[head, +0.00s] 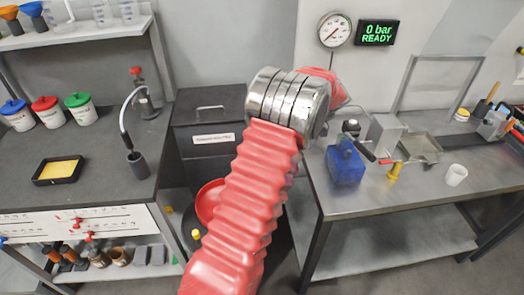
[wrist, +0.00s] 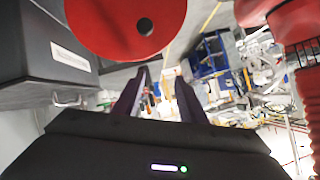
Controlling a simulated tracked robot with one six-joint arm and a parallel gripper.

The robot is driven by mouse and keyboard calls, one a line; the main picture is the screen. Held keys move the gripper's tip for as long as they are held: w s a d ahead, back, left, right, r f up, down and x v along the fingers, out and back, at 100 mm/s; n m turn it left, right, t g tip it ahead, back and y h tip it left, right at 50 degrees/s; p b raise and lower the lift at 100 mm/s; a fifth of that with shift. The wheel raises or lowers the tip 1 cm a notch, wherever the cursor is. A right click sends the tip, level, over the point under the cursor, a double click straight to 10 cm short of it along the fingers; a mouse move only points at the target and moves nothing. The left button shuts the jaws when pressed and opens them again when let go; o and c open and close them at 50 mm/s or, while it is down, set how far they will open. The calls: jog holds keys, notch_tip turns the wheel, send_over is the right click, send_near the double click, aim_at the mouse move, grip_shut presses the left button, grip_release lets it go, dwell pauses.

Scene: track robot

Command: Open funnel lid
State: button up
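A red round piece, which looks like the funnel lid (head: 208,202), shows low behind my arm in the head view, beside the dark cabinet. My arm hides its right side. In the wrist view a large red disc (wrist: 110,28) with a dark round spot fills the upper left; it appears to be the same lid. My gripper (wrist: 162,76) shows there with its two dark fingers apart and nothing between them. The disc lies above the fingers in the picture; no contact is visible. Whether the lid is shut cannot be told.
A dark cabinet (head: 208,125) with a label and handle stands behind the red piece. A left bench (head: 100,150) holds lidded tubs and a yellow tray. A right metal table (head: 400,195) carries a blue block (head: 344,163) and a white cup. A gauge reads beside "0 bar READY".

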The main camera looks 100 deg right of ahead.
jog(key=shift+r, duration=0.25)
